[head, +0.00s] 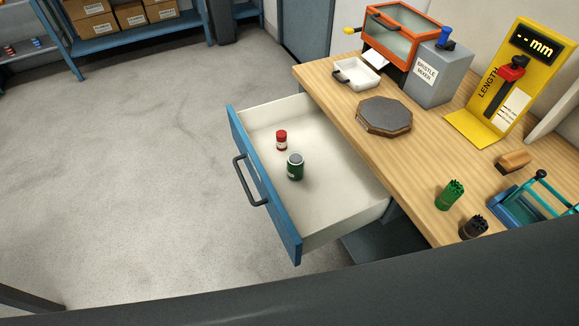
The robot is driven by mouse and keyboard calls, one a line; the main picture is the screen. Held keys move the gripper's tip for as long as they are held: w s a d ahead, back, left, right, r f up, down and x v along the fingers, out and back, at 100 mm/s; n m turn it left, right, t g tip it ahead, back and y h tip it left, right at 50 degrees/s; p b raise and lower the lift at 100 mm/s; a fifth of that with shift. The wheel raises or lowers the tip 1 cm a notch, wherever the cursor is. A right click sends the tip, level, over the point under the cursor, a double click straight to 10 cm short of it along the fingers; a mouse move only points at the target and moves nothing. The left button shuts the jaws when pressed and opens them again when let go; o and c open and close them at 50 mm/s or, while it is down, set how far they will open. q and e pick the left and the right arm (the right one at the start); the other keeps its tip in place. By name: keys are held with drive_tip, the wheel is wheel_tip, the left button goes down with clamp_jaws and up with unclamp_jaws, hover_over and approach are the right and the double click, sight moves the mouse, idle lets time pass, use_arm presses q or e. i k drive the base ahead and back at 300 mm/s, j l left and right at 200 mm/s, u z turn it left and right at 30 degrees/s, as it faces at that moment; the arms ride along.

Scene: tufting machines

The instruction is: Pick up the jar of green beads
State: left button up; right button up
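A green jar with a grey lid (295,167) stands upright in the open drawer (335,192), near its middle. I cannot make out beads inside it. A smaller red jar with a pale label (281,141) stands just behind it, apart from it. The drawer has a blue front with a dark handle and is pulled out from under the wooden workbench. Neither of my grippers shows in the head view.
On the workbench (330,84) are a dark octagonal plate (384,116), a white tray (357,74), a grey bristle mixer box (437,75), a yellow length gauge (510,85), and green (449,195) and black (473,227) bristle bundles. The floor left of the drawer is clear.

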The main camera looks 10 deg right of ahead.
sight(295, 168)
drive_tip(key=z, duration=0.45)
drive_tip(key=i+j+z, duration=0.1)
drive_tip(key=z, duration=0.3)
drive_tip(key=j+z, duration=0.2)
drive_tip(key=z, duration=0.25)
drive_tip(key=j+z, duration=0.1)
drive_tip(key=z, duration=0.35)
drive_tip(key=j+z, duration=0.3)
drive_tip(key=j, duration=0.15)
drive_tip(key=j+z, duration=0.3)
drive_tip(key=k+j, duration=0.1)
drive_tip(key=j, duration=0.3)
drive_tip(key=k+j, duration=0.1)
drive_tip(key=j, duration=0.35)
drive_tip(key=k+j, duration=0.15)
drive_tip(key=j, duration=0.25)
drive_tip(key=i+l+z, duration=0.1)
drive_tip(key=l, duration=0.1)
